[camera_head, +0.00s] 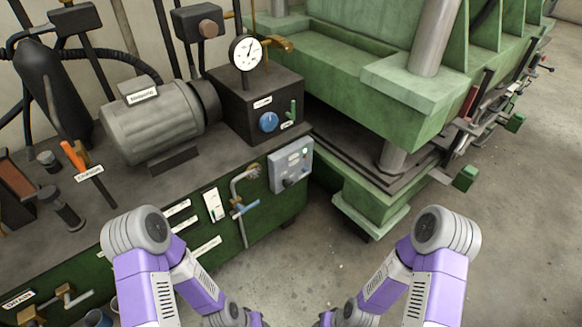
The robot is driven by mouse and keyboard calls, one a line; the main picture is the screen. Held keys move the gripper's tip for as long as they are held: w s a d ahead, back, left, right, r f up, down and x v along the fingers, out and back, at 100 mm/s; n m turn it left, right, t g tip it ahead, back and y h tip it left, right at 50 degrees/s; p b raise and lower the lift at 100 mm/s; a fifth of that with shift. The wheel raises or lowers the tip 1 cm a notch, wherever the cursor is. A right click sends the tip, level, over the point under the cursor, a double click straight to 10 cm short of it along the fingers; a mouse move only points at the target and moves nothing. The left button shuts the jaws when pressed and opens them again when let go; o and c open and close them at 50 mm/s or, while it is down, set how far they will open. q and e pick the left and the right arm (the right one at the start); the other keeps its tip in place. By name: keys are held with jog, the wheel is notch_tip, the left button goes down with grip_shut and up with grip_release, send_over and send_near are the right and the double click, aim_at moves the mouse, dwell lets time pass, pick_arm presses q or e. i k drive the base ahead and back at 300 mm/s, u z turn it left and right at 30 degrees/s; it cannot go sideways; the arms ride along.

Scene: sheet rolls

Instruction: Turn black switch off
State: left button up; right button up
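A grey control box (291,164) is fixed to the front of the green machine base, near its right end. A small dark knob or switch (289,183) sits low on the box's face. It is the likeliest black switch, but it is too small for me to tell its position. White labels are on the box, too small to read. My two purple and white arms come in at the bottom, left and right of centre. Their ends run out of the bottom edge, so neither gripper shows. Both visible arm parts are apart from the box.
A grey motor (155,122), a black block (257,104) with a blue knob (268,122) and a gauge (245,52) stand on the base. A bent pipe with a blue valve handle (244,207) is left of the box. A green press (390,85) stands right. Bare floor (325,245) lies in front.

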aim_at(289, 184)
jog(key=u, duration=1.1)
jog(key=i, duration=1.05)
jog(key=z, duration=0.55)
